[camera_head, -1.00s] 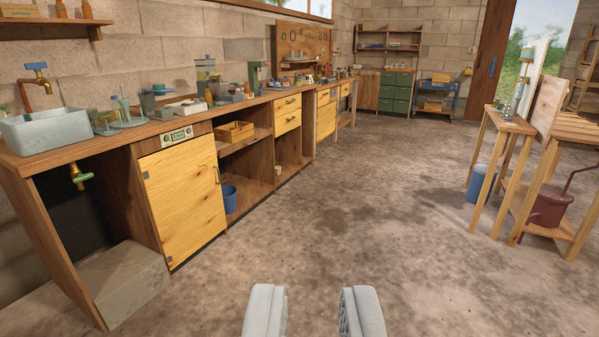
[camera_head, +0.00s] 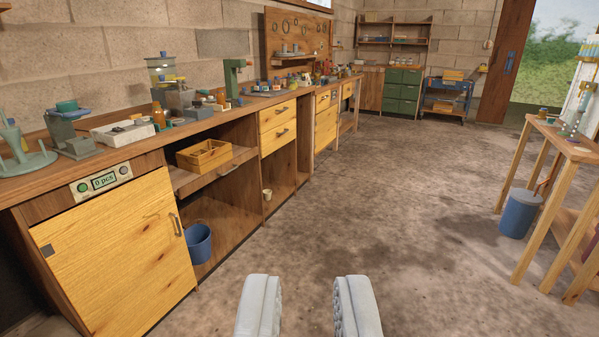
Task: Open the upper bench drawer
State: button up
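The bench (camera_head: 222,118) runs along the left wall, away from me. Two light wooden drawers are stacked in its middle section. The upper drawer (camera_head: 278,113) has a small dark handle and looks shut. The lower drawer (camera_head: 279,135) sits right below it, also shut. Farther along the bench is another section with small drawers (camera_head: 323,101) over a door. My gripper (camera_head: 308,306) is at the bottom of the view, with its two pale fingers apart and nothing between them. It is well short of the drawers and to their right.
A cabinet door (camera_head: 115,255) closes the near left bench section. An open bay holds a wooden crate (camera_head: 204,155) on a shelf and a blue bucket (camera_head: 198,243). A wooden stand (camera_head: 560,150) and another blue bucket (camera_head: 520,214) are at right. The floor between is clear.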

aim_at(268, 118)
jog(key=i, duration=3.75)
jog(key=i+j+z, duration=0.2)
jog(key=i, duration=0.35)
jog(key=i+l, duration=0.05)
jog(key=l, duration=0.1)
